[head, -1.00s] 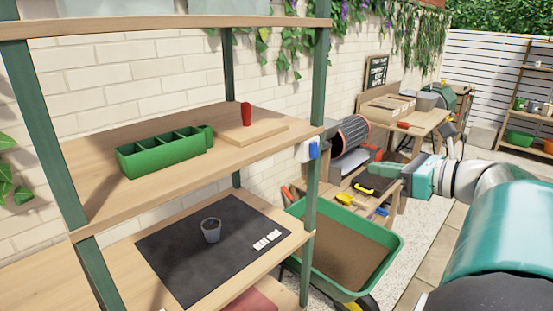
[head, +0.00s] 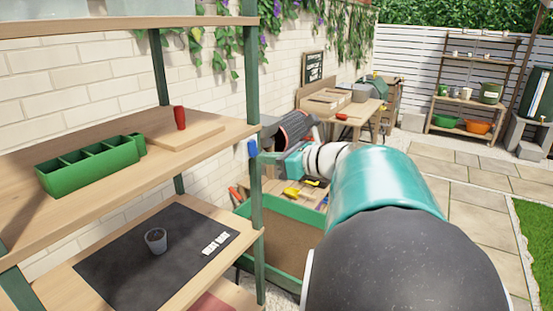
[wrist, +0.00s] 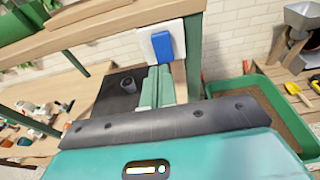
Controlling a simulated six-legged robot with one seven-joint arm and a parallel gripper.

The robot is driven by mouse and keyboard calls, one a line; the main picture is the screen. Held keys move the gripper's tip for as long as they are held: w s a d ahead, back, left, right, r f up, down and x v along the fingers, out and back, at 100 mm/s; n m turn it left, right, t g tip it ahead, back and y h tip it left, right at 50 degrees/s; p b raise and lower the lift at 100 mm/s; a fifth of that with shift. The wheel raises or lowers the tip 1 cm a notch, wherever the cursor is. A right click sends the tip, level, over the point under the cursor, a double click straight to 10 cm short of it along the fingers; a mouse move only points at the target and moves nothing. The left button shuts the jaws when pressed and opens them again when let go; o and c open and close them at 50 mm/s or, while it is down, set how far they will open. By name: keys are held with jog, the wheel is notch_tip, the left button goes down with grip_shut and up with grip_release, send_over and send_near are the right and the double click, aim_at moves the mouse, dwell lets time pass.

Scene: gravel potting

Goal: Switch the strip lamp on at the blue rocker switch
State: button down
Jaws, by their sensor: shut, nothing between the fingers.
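The blue rocker switch (head: 252,148) is on the green front post of the shelf rack, at the edge of the middle shelf. In the wrist view the blue rocker (wrist: 164,46) sits on a white plate (wrist: 146,48). My gripper (wrist: 156,80) is shut and empty, its green fingers just below the switch in that picture; I cannot tell whether they touch it. In the head view my teal gripper body (head: 294,162) is just right of the switch, and its fingertips are hard to make out. I cannot identify the strip lamp.
A green divided planter (head: 90,168) and a red object (head: 180,118) on a wooden board stand on the middle shelf. A grey pot (head: 155,240) is on a black mat (head: 110,260) below.

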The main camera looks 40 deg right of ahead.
jog(key=shift+w+a+f, duration=0.1)
jog(key=shift+w+a, duration=0.1)
jog(key=shift+w, duration=0.45)
